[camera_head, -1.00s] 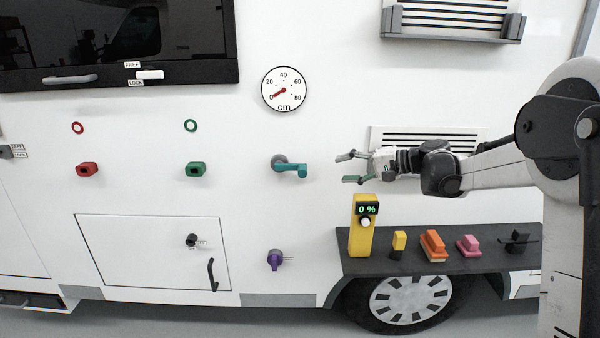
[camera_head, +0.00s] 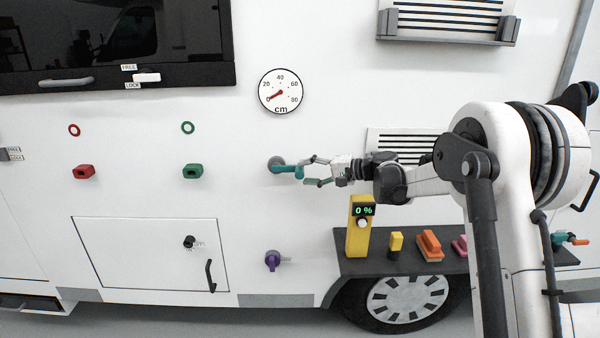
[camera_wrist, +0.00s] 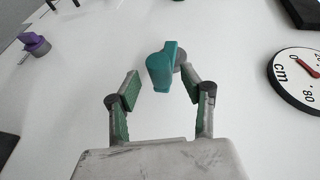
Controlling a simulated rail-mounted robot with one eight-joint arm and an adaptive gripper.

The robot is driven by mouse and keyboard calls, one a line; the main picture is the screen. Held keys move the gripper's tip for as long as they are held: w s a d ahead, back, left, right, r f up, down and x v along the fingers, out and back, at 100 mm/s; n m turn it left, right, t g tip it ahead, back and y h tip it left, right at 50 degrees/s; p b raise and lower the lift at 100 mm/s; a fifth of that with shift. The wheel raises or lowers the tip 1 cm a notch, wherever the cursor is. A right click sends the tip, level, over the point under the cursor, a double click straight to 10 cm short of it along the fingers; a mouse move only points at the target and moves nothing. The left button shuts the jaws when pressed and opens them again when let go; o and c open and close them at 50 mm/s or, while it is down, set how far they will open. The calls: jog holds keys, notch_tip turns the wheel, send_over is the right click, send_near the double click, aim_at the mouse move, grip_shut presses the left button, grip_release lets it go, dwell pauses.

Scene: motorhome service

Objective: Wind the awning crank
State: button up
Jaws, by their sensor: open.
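The teal awning crank (camera_head: 286,168) sticks out from the white motorhome wall on a grey hub, its arm pointing right in the head view. In the wrist view the crank (camera_wrist: 161,68) is just ahead of and between the open fingers. My gripper (camera_head: 309,171) is open and close to the crank's handle end, coming from the right; in the wrist view the green-padded fingers (camera_wrist: 158,92) are spread on either side. I cannot tell whether they touch it. The round cm gauge (camera_head: 281,91) above has its red needle near 0; it also shows in the wrist view (camera_wrist: 302,78).
A purple knob (camera_head: 272,260) is below the crank. Red (camera_head: 84,171) and green (camera_head: 192,171) fittings are to the left. A yellow post reading 0 % (camera_head: 359,228) and several coloured tools stand on the dark shelf (camera_head: 400,266) at lower right.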

aim_at(288, 171)
jog(key=shift+x, duration=1.45)
grip_shut()
